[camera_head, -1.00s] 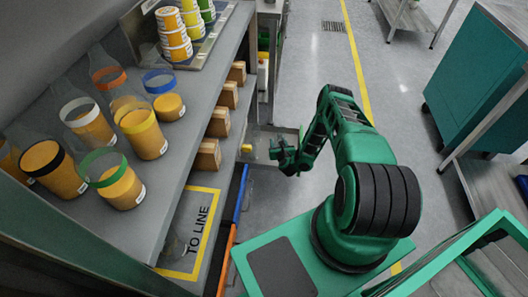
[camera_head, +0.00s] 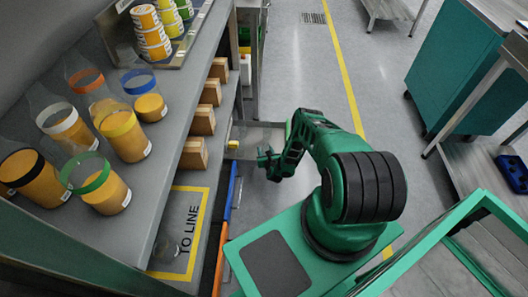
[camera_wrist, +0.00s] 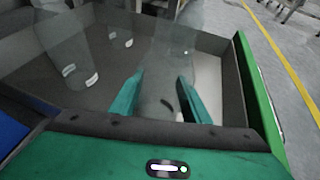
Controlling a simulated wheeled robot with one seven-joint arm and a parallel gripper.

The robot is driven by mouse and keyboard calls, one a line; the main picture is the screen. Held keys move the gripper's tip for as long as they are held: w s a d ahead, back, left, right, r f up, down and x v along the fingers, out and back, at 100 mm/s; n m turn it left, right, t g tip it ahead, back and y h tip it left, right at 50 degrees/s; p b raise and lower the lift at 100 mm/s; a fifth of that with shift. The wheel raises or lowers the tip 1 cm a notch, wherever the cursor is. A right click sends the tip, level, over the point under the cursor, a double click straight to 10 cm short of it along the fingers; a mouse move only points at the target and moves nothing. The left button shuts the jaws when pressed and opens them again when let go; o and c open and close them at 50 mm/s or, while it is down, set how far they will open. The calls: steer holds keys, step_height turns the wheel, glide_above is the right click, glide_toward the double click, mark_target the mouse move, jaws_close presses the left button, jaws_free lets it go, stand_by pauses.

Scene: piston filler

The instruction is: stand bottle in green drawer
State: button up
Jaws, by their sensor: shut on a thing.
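My gripper (camera_wrist: 160,97) is shut on a clear, see-through bottle (camera_wrist: 165,65), whose outline is faint between the teal fingers. In the wrist view the bottle is over or inside an open grey-walled drawer with a green front (camera_wrist: 258,95) at the right. I cannot tell whether its base touches the drawer floor. Other clear bottles (camera_wrist: 66,60) with small white labels show at the left and back of the drawer. In the head view my gripper (camera_head: 266,161) is low, beside the shelf unit, and the held bottle is not distinguishable.
Filled bottles with coloured collars (camera_head: 105,190) stand on the grey bench (camera_head: 165,125) at left. Below it are brown boxes (camera_head: 194,153), a blue drawer edge (camera_head: 232,190) and an orange one (camera_head: 219,262). A teal cabinet (camera_head: 455,70) stands right. The aisle floor is open.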

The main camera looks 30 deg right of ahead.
steer(key=o, duration=1)
steer(key=v, duration=1.2)
